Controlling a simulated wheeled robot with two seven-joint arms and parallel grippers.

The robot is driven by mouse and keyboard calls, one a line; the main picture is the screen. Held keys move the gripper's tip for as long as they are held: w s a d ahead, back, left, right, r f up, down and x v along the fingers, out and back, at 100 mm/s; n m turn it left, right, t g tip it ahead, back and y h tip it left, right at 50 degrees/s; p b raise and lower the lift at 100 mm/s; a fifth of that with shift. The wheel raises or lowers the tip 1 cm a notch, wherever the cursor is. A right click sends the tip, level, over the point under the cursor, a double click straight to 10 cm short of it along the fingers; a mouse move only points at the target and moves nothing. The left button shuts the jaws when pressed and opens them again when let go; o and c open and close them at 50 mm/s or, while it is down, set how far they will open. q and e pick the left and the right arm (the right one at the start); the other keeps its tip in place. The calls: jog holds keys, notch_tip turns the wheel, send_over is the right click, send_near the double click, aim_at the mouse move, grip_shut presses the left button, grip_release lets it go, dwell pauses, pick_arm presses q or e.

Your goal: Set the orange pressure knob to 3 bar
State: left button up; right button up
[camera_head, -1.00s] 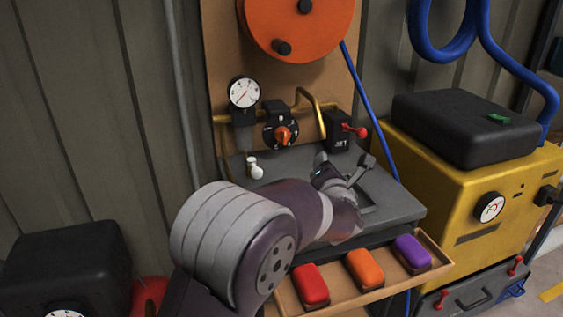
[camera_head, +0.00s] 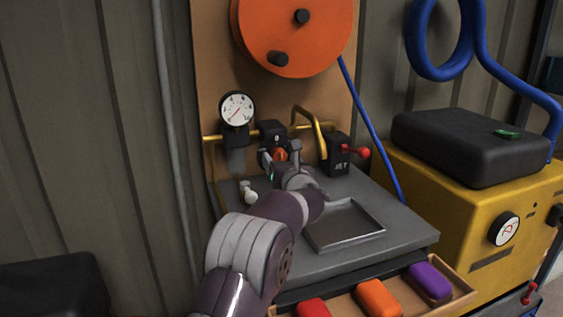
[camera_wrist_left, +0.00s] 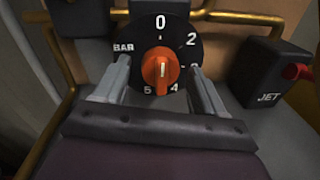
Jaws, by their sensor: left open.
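The orange pressure knob (camera_wrist_left: 160,68) sits on a round black dial (camera_wrist_left: 182,28) in the left wrist view. Its raised grip stands about upright, with a light mark towards the 0 at the top. The dial shows BAR, 0, 2, 4 and 5; the spot between 2 and 4 is partly hidden by a finger. My left gripper (camera_wrist_left: 160,80) is open, one finger on each side of the knob, with gaps showing. In the head view the knob (camera_head: 281,154) shows between the fingers of my left gripper (camera_head: 280,160). My right gripper is not in view.
A white gauge (camera_head: 237,108) stands left of the dial, a black JET valve (camera_head: 336,155) with a red lever right of it. Brass pipes (camera_head: 308,114) run close by. A grey bench (camera_head: 400,232) with a shallow tray lies below. An orange reel (camera_head: 295,45) hangs above.

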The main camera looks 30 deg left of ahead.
pick_arm(q)
jog(key=c, duration=1.1)
jog(key=shift+o, duration=0.2)
jog(key=shift+m, duration=0.3)
jog(key=m+p, duration=0.2)
jog(key=m, duration=0.1)
jog(key=m+p, duration=0.1)
jog(key=shift+r+g, duration=0.25)
jog(key=shift+g, duration=0.05)
jog(key=m+p, duration=0.4)
jog(key=m, duration=0.1)
jog(key=shift+r+m, duration=0.1)
jog(key=shift+m, duration=0.2)
jog(key=m+g+p, duration=0.1)
jog(key=m+p, duration=0.4)
jog(key=shift+w+d+m+p, duration=0.1)
jog(key=shift+m+p, duration=0.2)
jog(key=shift+m, duration=0.1)
jog(key=shift+f+m+p, duration=0.2)
jog(key=shift+m+p, duration=1)
jog(key=shift+m, duration=0.2)
